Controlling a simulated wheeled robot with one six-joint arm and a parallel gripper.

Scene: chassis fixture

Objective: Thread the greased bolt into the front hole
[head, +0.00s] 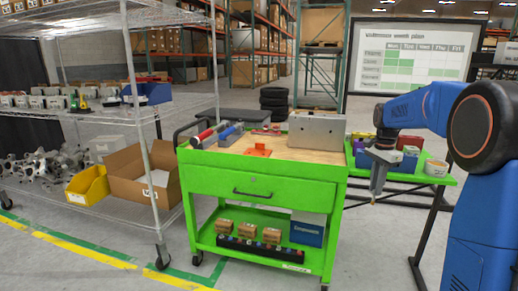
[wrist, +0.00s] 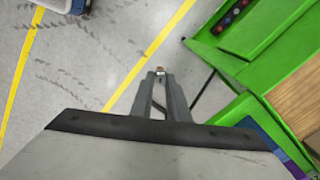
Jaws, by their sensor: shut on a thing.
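My gripper (head: 376,184) hangs pointing down, to the right of the green cart and in front of the green side shelf. In the wrist view its two fingers (wrist: 160,75) are closed together on a small brassy bolt (wrist: 159,70) at their tips. The bolt is too small to show grease or thread. The grey metal chassis fixture (head: 317,131) stands on the cart's wooden top at the back right, apart from my gripper. Small dark spots show on its face, too small to tell which is the front hole. The fixture is not recognisable in the wrist view.
The green cart (head: 258,184) holds an orange piece (head: 257,151) and several tools at its left. The side shelf (head: 437,177) carries coloured boxes and a white tub (head: 436,168). A wire rack (head: 157,190) stands at left. Open floor lies in front of the cart.

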